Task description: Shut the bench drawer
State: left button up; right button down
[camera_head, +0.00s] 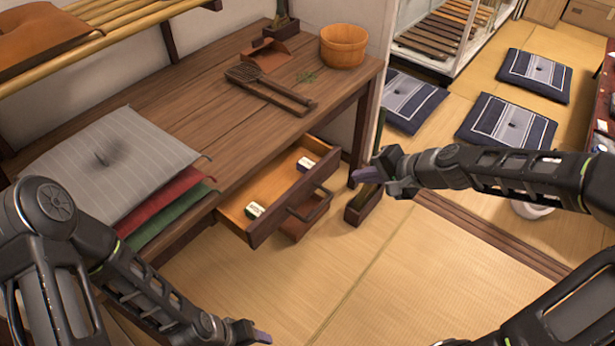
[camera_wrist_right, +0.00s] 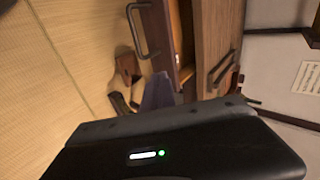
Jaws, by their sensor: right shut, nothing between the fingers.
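The bench drawer (camera_head: 274,228) stands pulled out from under the wooden bench (camera_head: 212,98), its dark handle (camera_head: 318,207) facing the open floor. Two small boxes lie in it, one near the front (camera_head: 255,210) and one toward the right end (camera_head: 306,164). My right gripper (camera_head: 362,175) is shut and empty, to the right of the drawer and apart from the handle. In the right wrist view, the handle (camera_wrist_right: 137,30) shows beyond the purple fingertip (camera_wrist_right: 157,92). My left gripper (camera_head: 262,337) is low at the bottom edge, in front of the drawer; its finger gap is unclear.
A grey striped cushion (camera_head: 110,155) with red and green ones under it sits at the bench's left. A wooden tub (camera_head: 344,46) and a grill rack (camera_head: 270,90) stand on the bench. Open tatami (camera_head: 400,270) lies in front.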

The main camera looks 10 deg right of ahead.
jog(key=shift+s+a+f, duration=0.15)
jog(key=shift+s+a, duration=0.1)
jog(key=shift+s, duration=0.15)
jog(key=shift+f, duration=0.1)
jog(key=b, duration=0.4)
send_near(313, 177)
notch_tip(313, 177, down, 3)
jog(key=shift+w+a+f, duration=0.25)
jog(key=shift+w+a, duration=0.2)
jog(key=shift+w, duration=0.1)
jog(key=shift+w+a+f, duration=0.25)
jog(key=shift+w+a, duration=0.2)
jog(key=shift+w, duration=0.15)
jog(key=shift+w+a, duration=0.4)
jog(key=shift+w, duration=0.2)
